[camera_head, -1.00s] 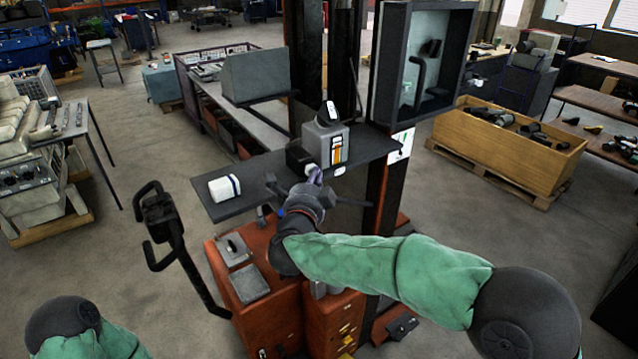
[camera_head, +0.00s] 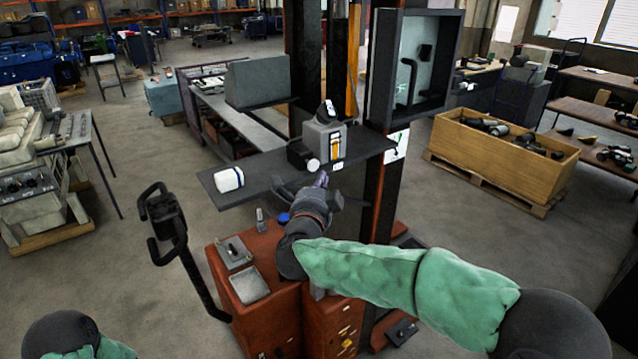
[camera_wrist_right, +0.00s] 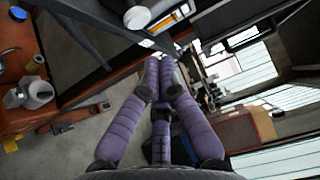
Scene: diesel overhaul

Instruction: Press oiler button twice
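The oiler (camera_head: 323,138) is a grey box with an orange-striped gauge on the dark shelf. A black cylinder at its lower left ends in a round pale button (camera_head: 313,165), facing me. The button (camera_wrist_right: 137,18) also shows at the top of the right wrist view. My right gripper (camera_head: 322,178) is just below and slightly right of the button, apart from it. In the wrist view its purple fingers (camera_wrist_right: 160,62) are closed together with nothing between them. My left gripper is out of view; only part of the left arm shows.
The dark shelf (camera_head: 255,187) carries a white block (camera_head: 228,180) at its left end. An orange cabinet (camera_head: 270,305) stands below. A black handle fixture (camera_head: 163,220) stands to the left. A dark post (camera_head: 376,190) is close on the right.

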